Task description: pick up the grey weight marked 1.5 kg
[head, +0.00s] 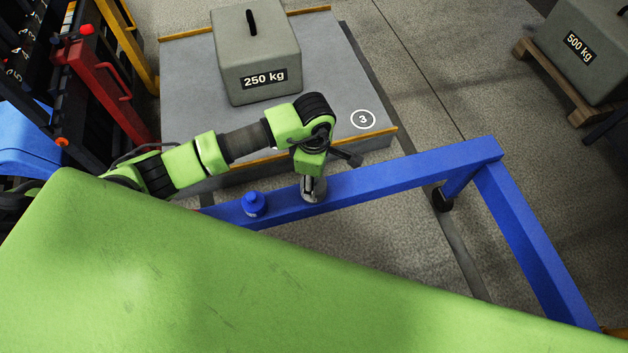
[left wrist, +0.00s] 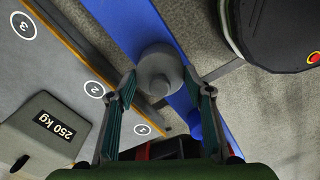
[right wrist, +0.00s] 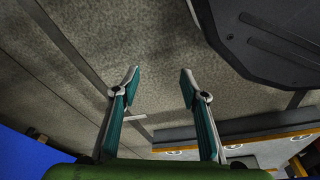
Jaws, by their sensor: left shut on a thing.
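A small grey weight (head: 313,193) stands on the blue beam (head: 400,176) in the head view, mostly covered by my left gripper (head: 312,181) from above. In the left wrist view the round grey weight (left wrist: 158,74) sits between the fingertips of my left gripper (left wrist: 160,88), which is shut on it. No marking on it can be read. I cannot tell whether it is clear of the beam. My right gripper (right wrist: 159,82) is open and empty above the floor in the right wrist view.
A small blue weight (head: 254,205) stands on the beam just left of the grey one. A 250 kg block (head: 256,52) stands on a grey platform (head: 345,85) behind. A 500 kg block (head: 585,48) rests on a pallet at far right. A red post (head: 100,90) stands at left.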

